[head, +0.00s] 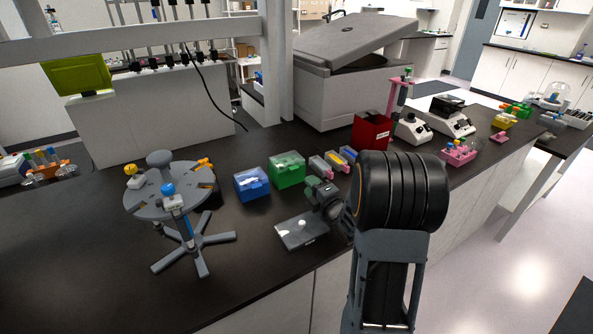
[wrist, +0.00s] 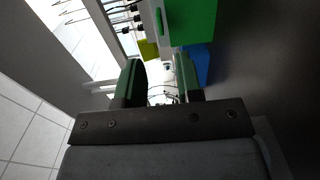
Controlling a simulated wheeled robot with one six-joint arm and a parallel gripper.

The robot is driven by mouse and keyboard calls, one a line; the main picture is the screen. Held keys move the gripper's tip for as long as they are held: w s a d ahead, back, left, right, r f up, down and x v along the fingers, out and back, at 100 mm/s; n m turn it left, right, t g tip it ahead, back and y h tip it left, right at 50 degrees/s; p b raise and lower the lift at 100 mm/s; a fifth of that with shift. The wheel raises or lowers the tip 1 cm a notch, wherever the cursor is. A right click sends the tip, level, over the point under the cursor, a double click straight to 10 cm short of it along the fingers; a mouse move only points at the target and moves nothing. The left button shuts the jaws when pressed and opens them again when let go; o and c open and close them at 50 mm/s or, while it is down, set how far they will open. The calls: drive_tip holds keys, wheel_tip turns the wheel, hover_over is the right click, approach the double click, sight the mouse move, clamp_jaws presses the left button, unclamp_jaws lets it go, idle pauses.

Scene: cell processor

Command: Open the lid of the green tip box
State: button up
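The green tip box (head: 287,171) stands on the black bench, and its lid looks shut. In the wrist view the green box (wrist: 189,20) fills the top, right of centre, beyond the fingertips. The blue tip box (head: 252,184) stands just left of it, and it also shows in the wrist view (wrist: 196,64). My gripper (head: 318,187) is in front and to the right of the green box, apart from it. In the wrist view its two green-padded fingers (wrist: 160,80) are spread with nothing between them.
A grey rotary stand (head: 170,192) is at the left. A small plate with white spots (head: 300,231) lies in front of the boxes. A large grey machine (head: 350,85) is behind.

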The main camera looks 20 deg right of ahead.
sight(288, 162)
drive_tip(key=w, duration=0.3)
drive_tip(key=w+p, duration=0.1)
drive_tip(key=w, duration=0.2)
drive_tip(key=w+a, duration=0.1)
drive_tip(key=w, duration=0.2)
drive_tip(key=shift+p, duration=0.35)
clamp_jaws()
